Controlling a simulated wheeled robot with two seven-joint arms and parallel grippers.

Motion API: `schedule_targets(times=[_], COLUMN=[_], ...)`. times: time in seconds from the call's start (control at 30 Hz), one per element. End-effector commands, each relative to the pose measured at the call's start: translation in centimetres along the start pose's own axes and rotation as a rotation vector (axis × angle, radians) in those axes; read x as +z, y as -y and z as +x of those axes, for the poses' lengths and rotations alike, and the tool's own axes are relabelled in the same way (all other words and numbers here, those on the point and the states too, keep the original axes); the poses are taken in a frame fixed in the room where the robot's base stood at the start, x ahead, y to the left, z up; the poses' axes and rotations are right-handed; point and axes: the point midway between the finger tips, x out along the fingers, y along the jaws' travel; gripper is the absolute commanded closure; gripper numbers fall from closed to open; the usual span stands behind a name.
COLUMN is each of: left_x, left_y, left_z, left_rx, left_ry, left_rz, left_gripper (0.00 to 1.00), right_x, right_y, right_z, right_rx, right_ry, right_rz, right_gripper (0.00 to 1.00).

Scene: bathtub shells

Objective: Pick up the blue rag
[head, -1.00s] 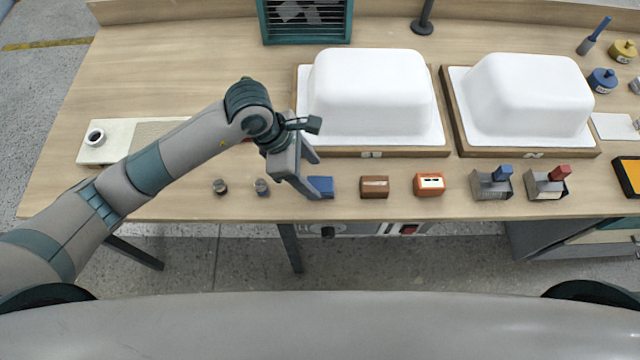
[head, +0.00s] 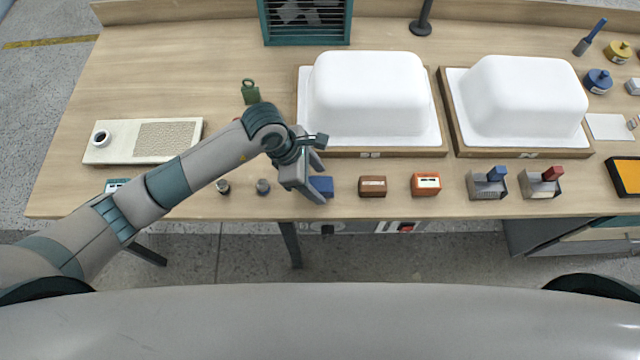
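The blue rag (head: 325,185) is a small, folded-looking blue piece near the table's front edge, below the left white tub shell. My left gripper (head: 318,180) is at its left side, pointing down and right. Its two fingers show apart, one at the rag's far side and one at its near side. The gripper hides the left part of the rag. I cannot tell whether the fingers touch it. My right gripper is not in view.
A brown block (head: 372,187) and an orange block (head: 425,185) stand in a row right of the rag.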

Motion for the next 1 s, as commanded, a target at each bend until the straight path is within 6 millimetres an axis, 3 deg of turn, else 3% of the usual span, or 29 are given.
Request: schedule_targets(times=[0.03, 0.17, 0.2, 0.57, 0.77, 0.9, 1.0], left_x=[0.0, 0.0, 0.0, 0.1, 0.7, 1.5, 3.9], left_y=[0.0, 0.0, 0.0, -0.1, -0.1, -0.2, 0.1], left_z=[0.0, 0.0, 0.0, -0.2, -1.6, -3.6, -3.7], left_rx=[0.0, 0.0, 0.0, 0.001, 0.003, 0.005, 0.002], left_ry=[0.0, 0.0, 0.0, 0.0, 0.001, 0.002, 0.004], left_rz=[0.0, 0.0, 0.0, 0.001, 0.003, 0.005, 0.007], left_gripper=[0.53, 0.84, 0.85, 0.85, 0.85, 0.85, 0.85], right_x=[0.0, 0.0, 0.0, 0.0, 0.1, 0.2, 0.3], right_y=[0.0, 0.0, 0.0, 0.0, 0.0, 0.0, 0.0], right_z=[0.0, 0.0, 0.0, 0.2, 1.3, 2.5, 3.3], right_rx=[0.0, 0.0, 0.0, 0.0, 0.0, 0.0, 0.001], right_ry=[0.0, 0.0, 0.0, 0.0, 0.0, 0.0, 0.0], right_rz=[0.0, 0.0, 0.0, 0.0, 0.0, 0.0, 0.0], right_gripper=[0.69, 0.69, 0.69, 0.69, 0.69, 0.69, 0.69])
